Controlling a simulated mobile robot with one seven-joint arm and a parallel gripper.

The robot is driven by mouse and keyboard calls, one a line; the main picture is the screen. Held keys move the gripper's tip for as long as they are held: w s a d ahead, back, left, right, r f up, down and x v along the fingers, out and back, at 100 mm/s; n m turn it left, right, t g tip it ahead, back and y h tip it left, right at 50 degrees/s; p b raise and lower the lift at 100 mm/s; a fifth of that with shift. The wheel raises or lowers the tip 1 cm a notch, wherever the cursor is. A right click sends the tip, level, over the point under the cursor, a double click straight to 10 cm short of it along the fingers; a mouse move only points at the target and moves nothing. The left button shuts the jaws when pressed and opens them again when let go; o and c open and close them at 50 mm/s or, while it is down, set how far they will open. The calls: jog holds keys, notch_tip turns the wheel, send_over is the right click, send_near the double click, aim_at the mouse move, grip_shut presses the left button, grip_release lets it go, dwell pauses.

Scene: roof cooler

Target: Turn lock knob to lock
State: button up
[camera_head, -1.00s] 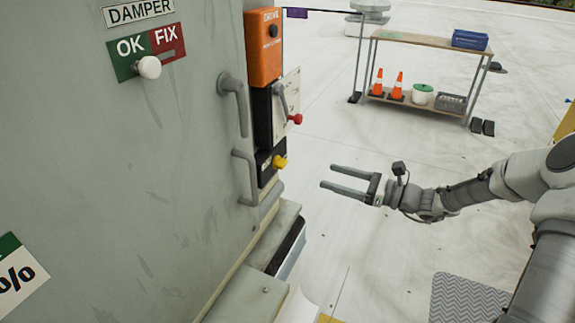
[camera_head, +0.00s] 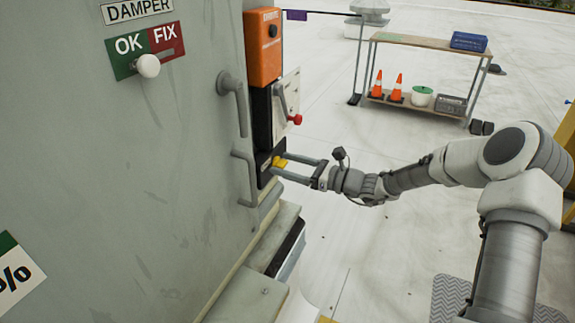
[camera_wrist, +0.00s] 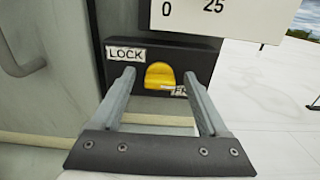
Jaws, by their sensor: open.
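The yellow lock knob (camera_head: 280,162) sits on a black lock box (camera_head: 263,170) low on the cabinet's side. In the wrist view the knob (camera_wrist: 160,76) is a rounded yellow piece right of a white LOCK label (camera_wrist: 126,54). A second, small label at its lower right is partly hidden by a finger. My gripper (camera_head: 281,168) is open and points at the box. In the wrist view its fingers (camera_wrist: 158,80) stand to the left and right of the knob, with gaps on both sides. I cannot tell how deep the tips reach.
Above the lock box are a grey panel with a red-tipped lever (camera_head: 289,105) and an orange box (camera_head: 263,47). Grey handles (camera_head: 240,170) stick out from the cabinet door to the left. A cart (camera_head: 425,42) stands far back; the floor between is clear.

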grip_shut()
jog(key=shift+f, duration=0.1)
dwell(0.3)
jog(key=n+b, duration=0.4)
jog(key=shift+s+f+n, duration=0.1)
jog(key=shift+f+n, duration=0.1)
jog(key=shift+n, duration=0.2)
jog(key=n+b, duration=1.2)
jog(key=b, duration=0.4)
jog(key=shift+s+b, duration=0.15)
jog(key=shift+b, duration=0.25)
jog(key=shift+n, duration=0.4)
